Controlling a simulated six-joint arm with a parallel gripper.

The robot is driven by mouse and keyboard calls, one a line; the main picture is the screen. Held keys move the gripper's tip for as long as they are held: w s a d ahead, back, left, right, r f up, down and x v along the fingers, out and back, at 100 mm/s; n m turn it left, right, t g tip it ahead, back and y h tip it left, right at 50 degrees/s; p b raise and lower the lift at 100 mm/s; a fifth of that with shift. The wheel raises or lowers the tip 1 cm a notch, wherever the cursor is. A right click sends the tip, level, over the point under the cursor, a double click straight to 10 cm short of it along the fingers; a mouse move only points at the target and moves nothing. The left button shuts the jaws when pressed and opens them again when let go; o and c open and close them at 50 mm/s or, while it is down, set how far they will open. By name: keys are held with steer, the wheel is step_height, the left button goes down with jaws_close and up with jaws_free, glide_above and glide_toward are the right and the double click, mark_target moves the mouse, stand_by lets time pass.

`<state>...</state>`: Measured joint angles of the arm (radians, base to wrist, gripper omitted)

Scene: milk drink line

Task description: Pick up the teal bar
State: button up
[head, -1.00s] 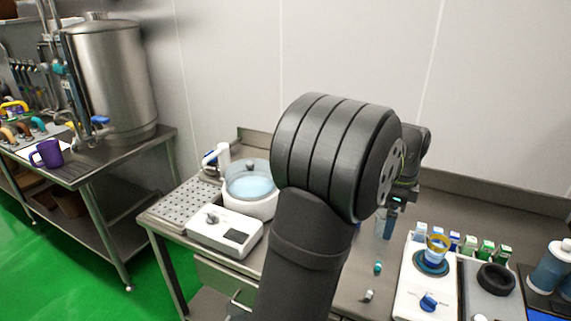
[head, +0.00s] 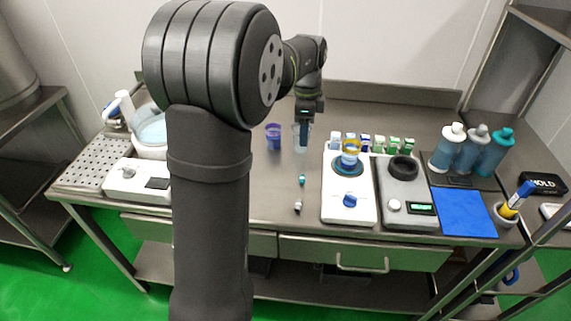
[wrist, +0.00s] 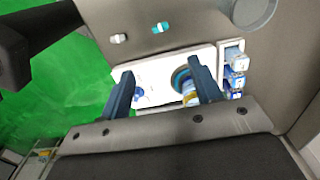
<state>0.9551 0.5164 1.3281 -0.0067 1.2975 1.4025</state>
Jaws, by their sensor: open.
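The teal bar (head: 302,180) is a very small piece lying on the steel bench, left of the white stirrer plate. It also shows in the wrist view (wrist: 161,27), near the top. A similar whitish bar (head: 298,207) lies nearer the bench front, and in the wrist view (wrist: 119,38) it is left of the teal one. My gripper (wrist: 161,84) is open, with two blue fingers spread apart and nothing seen held. In the head view my gripper (head: 304,135) points down, farther back over the bench than the teal bar and apart from it.
The white stirrer plate (head: 347,208) holds a cup with a yellow band (head: 351,149). A scale (head: 408,216) with a black ring stands right of it. A purple cup (head: 273,140) is left of my gripper. Several small cartons (head: 379,143) line the back. Bare bench surrounds the bars.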

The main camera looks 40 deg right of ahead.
steer(key=w+a+f+n+g+h, duration=0.1)
steer(key=w+a+g+h, duration=0.25)
steer(key=a, duration=0.25)
glide_above(301, 178)
steer(key=w+a, duration=0.1)
steer(key=a, duration=0.1)
steer(key=shift+t, duration=0.25)
step_height(301, 178, down, 11)
steer(key=shift+w+a+f, duration=0.1)
steer(key=shift+f, duration=0.1)
steer(key=shift+w+x, duration=0.2)
steer(key=shift+x, duration=1.15)
steer(key=shift+w+x, duration=0.2)
steer(key=shift+x, duration=1.15)
steer(key=c, duration=1.1)
